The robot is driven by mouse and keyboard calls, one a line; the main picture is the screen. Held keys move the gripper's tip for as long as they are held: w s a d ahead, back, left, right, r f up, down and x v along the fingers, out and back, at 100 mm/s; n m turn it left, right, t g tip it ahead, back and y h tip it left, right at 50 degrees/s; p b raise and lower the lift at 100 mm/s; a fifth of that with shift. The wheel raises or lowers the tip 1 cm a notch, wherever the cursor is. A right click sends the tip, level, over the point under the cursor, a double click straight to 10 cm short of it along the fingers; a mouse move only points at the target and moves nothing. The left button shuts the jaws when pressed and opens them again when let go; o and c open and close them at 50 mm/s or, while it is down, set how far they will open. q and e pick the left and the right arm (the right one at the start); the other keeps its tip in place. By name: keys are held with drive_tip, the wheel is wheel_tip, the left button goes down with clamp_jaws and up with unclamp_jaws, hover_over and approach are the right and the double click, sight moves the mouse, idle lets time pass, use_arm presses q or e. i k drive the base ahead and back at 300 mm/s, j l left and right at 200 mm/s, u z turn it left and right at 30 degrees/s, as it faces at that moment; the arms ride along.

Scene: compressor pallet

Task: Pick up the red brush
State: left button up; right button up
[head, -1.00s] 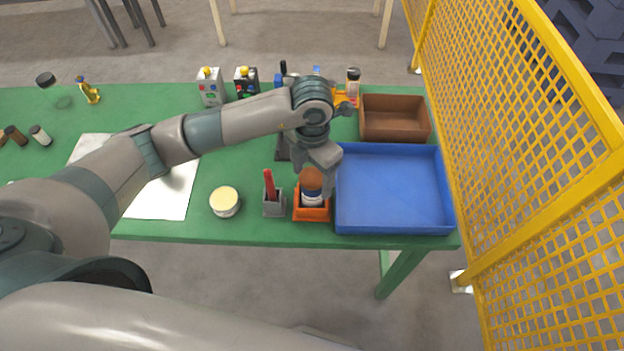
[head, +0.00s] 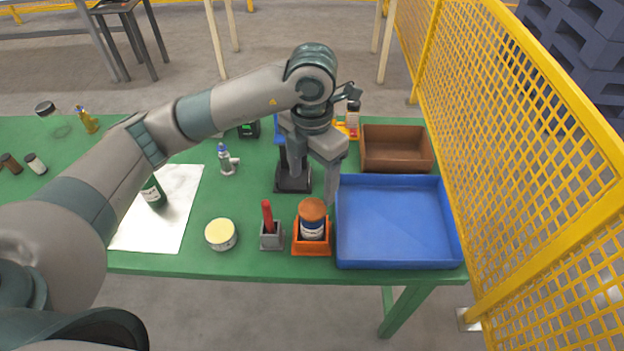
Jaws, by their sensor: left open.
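The red brush (head: 267,217) stands upright in a small grey square holder (head: 271,241) near the front edge of the green table. Only its red upper part shows; its lower end is hidden inside the holder. My left gripper (head: 313,191) is open and empty, pointing down, behind and to the right of the brush and apart from it. A brown-lidded jar (head: 312,228) stands in an orange bin (head: 311,250) just right of the brush, in front of the gripper. My right gripper does not show.
A blue tray (head: 395,222) lies right of the orange bin, with a brown box (head: 396,148) behind it. A yellow-lidded tub (head: 221,234) stands left of the brush. A green bottle (head: 153,193) is on a white sheet (head: 182,222). Yellow mesh fencing (head: 500,150) borders the right.

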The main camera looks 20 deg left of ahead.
sight(269, 222)
drive_tip(key=u, duration=0.9)
